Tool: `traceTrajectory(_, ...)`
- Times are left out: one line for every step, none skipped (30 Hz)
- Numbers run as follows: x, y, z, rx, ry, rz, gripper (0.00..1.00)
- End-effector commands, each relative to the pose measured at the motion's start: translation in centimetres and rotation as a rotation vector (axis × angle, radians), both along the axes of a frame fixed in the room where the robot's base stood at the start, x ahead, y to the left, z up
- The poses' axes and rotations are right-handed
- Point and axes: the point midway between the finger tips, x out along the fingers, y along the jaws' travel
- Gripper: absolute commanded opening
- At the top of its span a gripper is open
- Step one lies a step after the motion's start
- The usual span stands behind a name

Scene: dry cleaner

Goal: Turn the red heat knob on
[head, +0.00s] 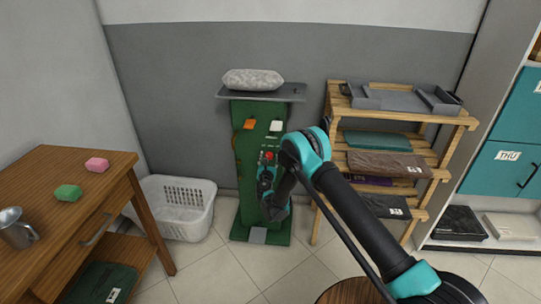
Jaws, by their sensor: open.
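A tall green machine (246,160) stands against the back wall. The red heat knob (269,156) shows as a small red spot on its front, below an orange piece (250,124) and a white piece (276,126). My arm reaches in from the lower right and bends back at the machine's front. My gripper (266,168) is small in the picture, just below the red knob and close to it. It is open, with nothing seen in it. My own wrist hides part of the machine's front, and I cannot tell whether the fingers touch the knob.
A grey board (292,92) with a grey cushion (252,79) tops the machine. A white basket (181,225) stands to its left, and a wooden rack (440,172) to its right. A wooden desk (65,235) is at the left.

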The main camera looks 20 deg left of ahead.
Motion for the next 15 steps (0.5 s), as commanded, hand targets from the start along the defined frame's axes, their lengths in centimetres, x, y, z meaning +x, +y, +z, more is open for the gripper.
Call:
traceTrajectory(-0.02, 0.03, -0.01, 0.0, 0.0, 0.0, 0.56)
traceTrajectory(-0.02, 0.03, 0.0, 0.0, 0.0, 0.0, 0.56)
traceTrajectory(-0.02, 0.03, 0.0, 0.0, 0.0, 0.0, 0.56)
traceTrajectory(-0.01, 0.02, 0.0, 0.0, 0.0, 0.0, 0.56)
traceTrajectory(-0.01, 0.02, 0.0, 0.0, 0.0, 0.0, 0.56)
traceTrajectory(0.0, 0.01, 0.0, 0.0, 0.0, 0.0, 0.56)
traceTrajectory(0.0, 0.01, 0.0, 0.0, 0.0, 0.0, 0.52)
traceTrajectory(0.0, 0.0, 0.01, 0.0, 0.0, 0.0, 0.48)
traceTrajectory(0.01, 0.0, 0.01, 0.0, 0.0, 0.0, 0.43)
traceTrajectory(0.01, 0.0, 0.01, 0.0, 0.0, 0.0, 0.4)
traceTrajectory(0.01, 0.0, 0.01, 0.0, 0.0, 0.0, 0.36)
traceTrajectory(0.01, 0.0, 0.01, 0.0, 0.0, 0.0, 0.31)
traceTrajectory(0.01, -0.01, 0.01, 0.0, 0.0, 0.0, 0.27)
traceTrajectory(0.01, -0.01, 0.01, 0.0, 0.0, 0.0, 0.24)
traceTrajectory(0.01, 0.0, 0.01, 0.0, 0.0, 0.0, 0.19)
